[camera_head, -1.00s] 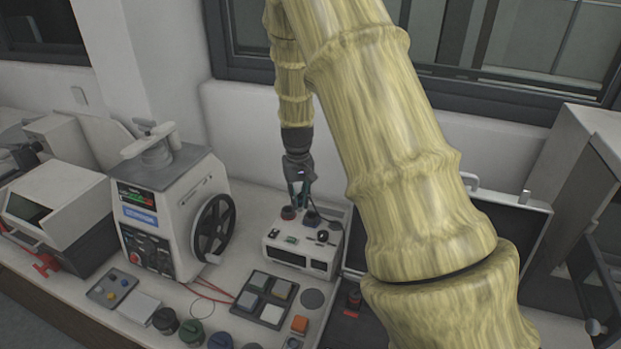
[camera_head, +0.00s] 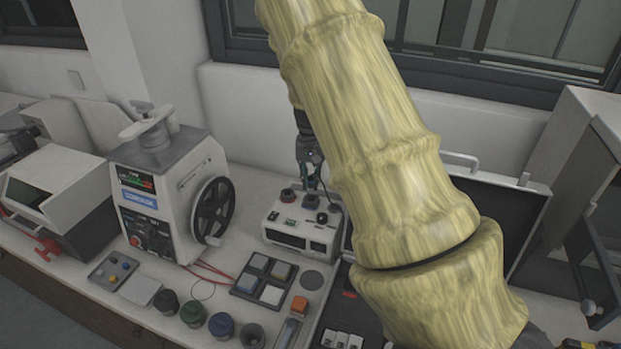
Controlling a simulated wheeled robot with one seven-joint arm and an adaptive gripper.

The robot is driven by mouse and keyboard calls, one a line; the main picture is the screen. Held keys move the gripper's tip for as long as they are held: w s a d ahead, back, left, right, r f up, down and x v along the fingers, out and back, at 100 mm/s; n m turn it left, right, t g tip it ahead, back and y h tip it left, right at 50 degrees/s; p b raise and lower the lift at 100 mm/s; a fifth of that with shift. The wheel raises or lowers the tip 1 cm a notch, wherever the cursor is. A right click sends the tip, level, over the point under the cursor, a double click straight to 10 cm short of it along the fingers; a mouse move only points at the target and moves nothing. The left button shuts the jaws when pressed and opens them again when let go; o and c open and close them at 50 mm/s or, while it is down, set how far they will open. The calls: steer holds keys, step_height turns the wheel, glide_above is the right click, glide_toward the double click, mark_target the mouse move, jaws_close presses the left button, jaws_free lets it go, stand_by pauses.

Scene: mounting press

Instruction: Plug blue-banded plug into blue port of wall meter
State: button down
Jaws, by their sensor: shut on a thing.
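The meter (camera_head: 300,238) is a white box on the bench against the wall, with a dark display on its front. A dark red round port (camera_head: 287,195) and a bluish-grey port (camera_head: 310,202) are on its top. My gripper (camera_head: 312,183) points down at the rear of the meter's top, just behind the bluish port. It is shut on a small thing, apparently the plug. The plug's band is too small to make out, and I cannot tell whether it touches the port. My yellow-sleeved arm covers the meter's right rear and part of my forearm.
A press (camera_head: 160,200) with a black handwheel stands left of the meter. A tray of square pads (camera_head: 265,278), several round knobs and an orange block (camera_head: 299,306) lie in front. An open black case (camera_head: 500,215) is at the right, partly behind my arm.

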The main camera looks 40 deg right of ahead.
mark_target(311, 191)
steer(key=shift+f+b, duration=0.7)
steer(key=shift+f, duration=1.85)
stand_by(1.6)
steer(key=c, duration=0.8)
jaws_free()
steer(key=shift+o, duration=0.2)
steer(key=shift+r+p, duration=2.8)
steer(key=shift+r, duration=1)
steer(key=shift+f, duration=0.2)
step_height(311, 191, down, 7)
steer(key=b, duration=0.5)
steer(key=shift+f+b, duration=0.15)
steer(key=shift+b, duration=0.2)
